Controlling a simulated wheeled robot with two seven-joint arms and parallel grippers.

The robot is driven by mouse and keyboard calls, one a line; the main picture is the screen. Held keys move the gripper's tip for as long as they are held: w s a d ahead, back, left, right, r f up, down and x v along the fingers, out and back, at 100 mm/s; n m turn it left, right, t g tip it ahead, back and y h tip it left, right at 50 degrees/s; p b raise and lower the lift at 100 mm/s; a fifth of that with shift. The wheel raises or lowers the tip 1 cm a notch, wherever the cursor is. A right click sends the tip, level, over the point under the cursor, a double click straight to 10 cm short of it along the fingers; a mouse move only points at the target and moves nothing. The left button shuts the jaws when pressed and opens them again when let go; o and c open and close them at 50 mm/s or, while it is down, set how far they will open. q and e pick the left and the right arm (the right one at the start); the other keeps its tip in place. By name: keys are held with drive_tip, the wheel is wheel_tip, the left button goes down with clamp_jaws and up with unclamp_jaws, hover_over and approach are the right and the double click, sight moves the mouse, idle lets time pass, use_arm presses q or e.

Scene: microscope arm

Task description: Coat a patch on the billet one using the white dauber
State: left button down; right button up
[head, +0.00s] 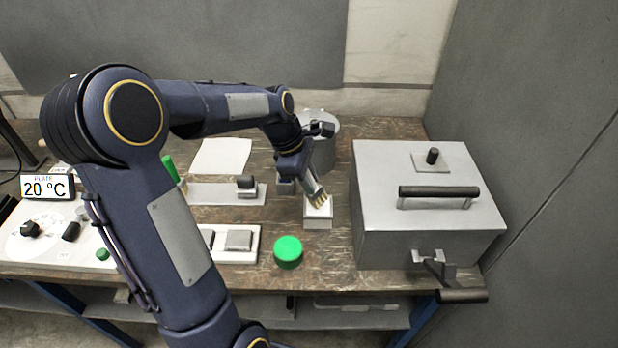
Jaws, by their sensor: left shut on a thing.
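My left gripper (317,198) points down in the middle of the table, its fingers at the top of a small white block (318,222). It is shut on what appears to be the white dauber, mostly hidden by the fingers; I cannot tell whether the white block is part of it or a separate stand. Two grey square blocks, possibly billets, lie in a white tray (250,257); the right one (238,240) shows whole, the left one (207,238) is partly behind my arm. I cannot tell which is billet one. My right gripper is not in view.
A large grey box (378,240) with black handles stands at the right. A green-topped round jar (288,250) is near the front edge. A grey cylinder (322,152) is behind my gripper. A black-knobbed piece (246,184) sits on a pale plate. A control panel (60,250) is left.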

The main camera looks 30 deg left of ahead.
use_arm(q)
drive_tip(key=shift+f+b, duration=0.3)
drive_tip(key=shift+f, duration=0.2)
idle(0.5)
idle(1.2)
wheel_tip(320, 180, up, 5)
drive_tip(key=p, duration=0.4)
drive_tip(key=shift+f+p, duration=0.15)
drive_tip(key=shift+p, duration=0.25)
drive_tip(key=shift+r+p, duration=0.75)
drive_tip(key=shift+r, duration=0.45)
drive_tip(key=shift+f, duration=0.1)
